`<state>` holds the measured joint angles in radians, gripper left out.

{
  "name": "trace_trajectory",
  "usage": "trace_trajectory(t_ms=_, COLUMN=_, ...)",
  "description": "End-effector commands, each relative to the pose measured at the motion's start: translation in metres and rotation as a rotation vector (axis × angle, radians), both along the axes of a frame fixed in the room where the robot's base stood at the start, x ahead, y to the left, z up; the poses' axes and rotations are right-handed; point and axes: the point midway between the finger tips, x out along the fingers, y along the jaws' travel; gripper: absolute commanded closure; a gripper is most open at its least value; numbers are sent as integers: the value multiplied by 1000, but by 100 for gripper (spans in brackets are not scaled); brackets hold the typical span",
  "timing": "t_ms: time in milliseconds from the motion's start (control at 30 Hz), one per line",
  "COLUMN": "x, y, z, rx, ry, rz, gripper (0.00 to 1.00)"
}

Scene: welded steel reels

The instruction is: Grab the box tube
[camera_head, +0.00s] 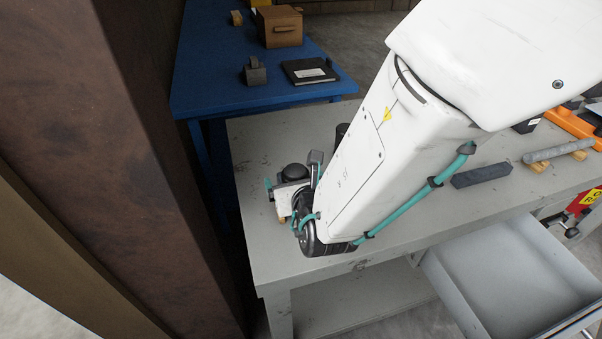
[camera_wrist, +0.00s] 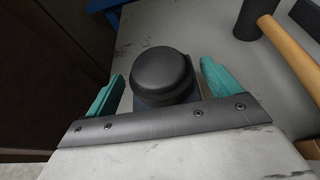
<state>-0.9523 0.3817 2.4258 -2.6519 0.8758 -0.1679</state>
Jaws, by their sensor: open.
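My gripper (camera_wrist: 162,72) is open, with its two teal fingers spread on either side of a dark rounded cap-like thing (camera_wrist: 162,75). A blue-grey part shows just below that cap, mostly hidden by the gripper's front plate. In the head view my gripper (camera_head: 291,180) is low over the near left part of the grey table, and the dark rounded top (camera_head: 293,172) shows there too. A dark grey straight bar (camera_head: 482,174) lies on the table right of my arm. A lighter grey bar (camera_head: 558,150) rests on wooden blocks farther right. I cannot tell for certain which is the box tube.
The grey table (camera_head: 258,150) has an open drawer (camera_head: 510,265) at its front right. A wooden-handled tool (camera_wrist: 290,52) lies right of my gripper. A blue table (camera_head: 205,75) behind holds a brown box (camera_head: 279,27) and black book (camera_head: 309,71). A brown column (camera_head: 125,150) stands left.

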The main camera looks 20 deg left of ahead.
Motion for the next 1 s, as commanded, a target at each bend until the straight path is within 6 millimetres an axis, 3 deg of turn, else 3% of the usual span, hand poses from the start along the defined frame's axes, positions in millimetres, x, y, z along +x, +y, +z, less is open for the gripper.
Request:
trace_trajectory(t_ms=33, x=1, y=-2, z=0, rx=0, ry=0, rz=-3, gripper=11)
trace_trajectory(t_ms=300, x=2, y=-2, z=1, rx=2, ry=-2, rz=-4, gripper=83)
trace_trajectory(t_ms=667, x=0, y=1, z=5, rx=3, ry=-3, rz=1, gripper=83)
trace_trajectory(t_ms=1000, x=0, y=2, z=29, rx=5, ry=-3, rz=0, gripper=83)
